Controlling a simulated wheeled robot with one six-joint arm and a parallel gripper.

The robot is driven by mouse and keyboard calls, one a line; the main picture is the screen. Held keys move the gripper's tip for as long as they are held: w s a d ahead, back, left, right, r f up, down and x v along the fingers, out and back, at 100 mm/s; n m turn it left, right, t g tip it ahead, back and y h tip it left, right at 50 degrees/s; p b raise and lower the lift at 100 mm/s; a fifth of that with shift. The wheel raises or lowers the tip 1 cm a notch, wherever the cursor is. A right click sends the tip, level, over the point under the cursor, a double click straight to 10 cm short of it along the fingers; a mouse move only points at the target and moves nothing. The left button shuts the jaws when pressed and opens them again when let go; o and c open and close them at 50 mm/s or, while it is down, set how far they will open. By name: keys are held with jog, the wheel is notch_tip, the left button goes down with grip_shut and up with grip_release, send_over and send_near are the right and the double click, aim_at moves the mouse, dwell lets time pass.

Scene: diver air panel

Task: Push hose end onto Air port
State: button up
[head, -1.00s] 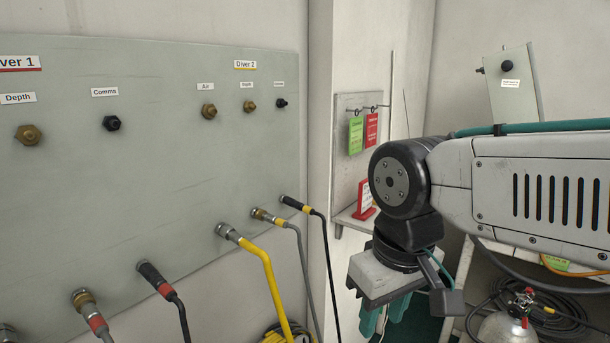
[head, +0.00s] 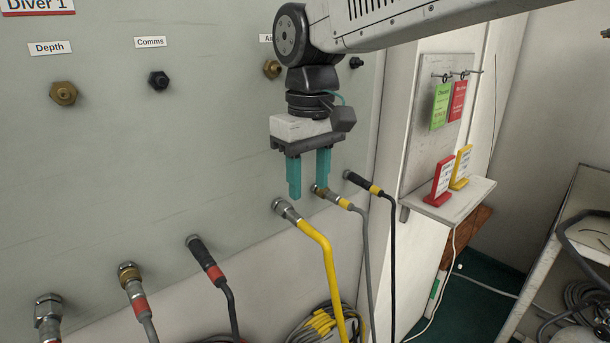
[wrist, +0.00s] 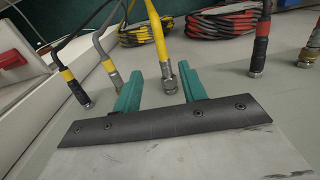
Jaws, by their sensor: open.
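The yellow hose (head: 328,268) has a metal hose end (head: 287,210) that sits at the lower part of the grey panel. The brass Air port (head: 271,69) is higher on the panel, partly hidden by my arm, as is its label. My gripper (head: 308,190) is open and empty, with teal fingers pointing down just above the hose end. In the wrist view the hose end (wrist: 169,80) shows between the two spread fingers of my gripper (wrist: 158,76). I cannot tell how far it is from them in depth.
A grey hose with a yellow band (head: 345,204) and a black hose (head: 375,190) are close on the right. A red-banded black hose (head: 207,262) is on the left. A shelf (head: 455,203) with red and yellow signs stands further right.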

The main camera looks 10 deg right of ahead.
aim_at(305, 222)
jog(key=shift+w+a+f, duration=0.1)
jog(key=shift+a+f, duration=0.15)
jog(key=shift+a, duration=0.1)
notch_tip(305, 222, down, 7)
jog(key=shift+f, duration=0.2)
grip_shut()
